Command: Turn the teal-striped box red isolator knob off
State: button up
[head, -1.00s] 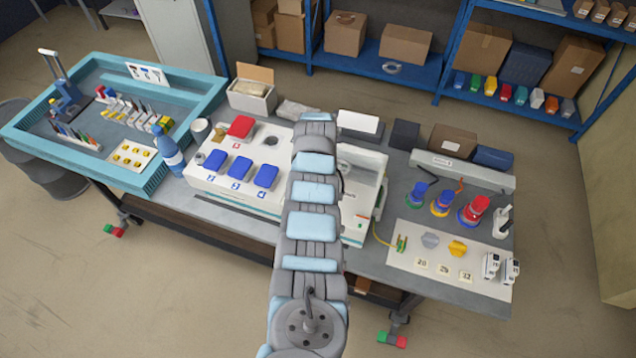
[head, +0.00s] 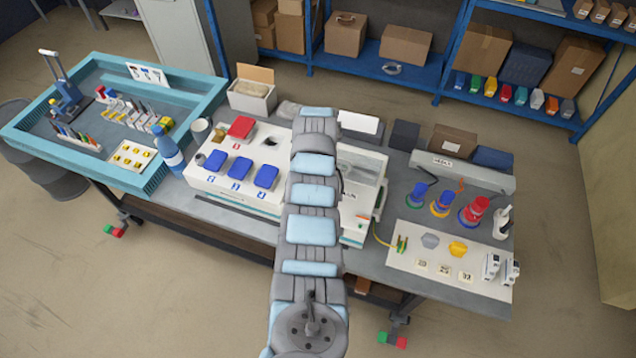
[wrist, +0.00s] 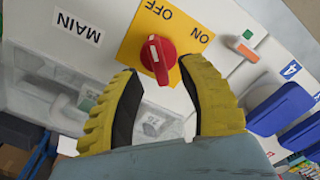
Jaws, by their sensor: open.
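The red isolator knob (wrist: 158,60) shows in the wrist view on a yellow plate (wrist: 135,42) marked OFF and ON. A pale line runs along its grip bar, roughly up and down in the picture; I cannot tell which mark it points to. My gripper (wrist: 158,68) is open, its yellow, dark-padded fingers on either side of the knob's lower part. The left finger looks apart from it; contact at the right finger is unclear. The white box face (wrist: 55,50) carries a MAIN label (wrist: 78,27). In the head view my arm hides the knob and gripper.
Blue socket covers (wrist: 280,108) lie close to the right of my gripper in the wrist view. A small green and orange part (wrist: 246,47) sits near the plate. In the head view, a blue bottle (head: 169,152) and coloured plugs (head: 475,210) stand on the bench.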

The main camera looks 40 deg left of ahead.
notch_tip(320, 180, up, 10)
dwell(0.5)
dwell(0.5)
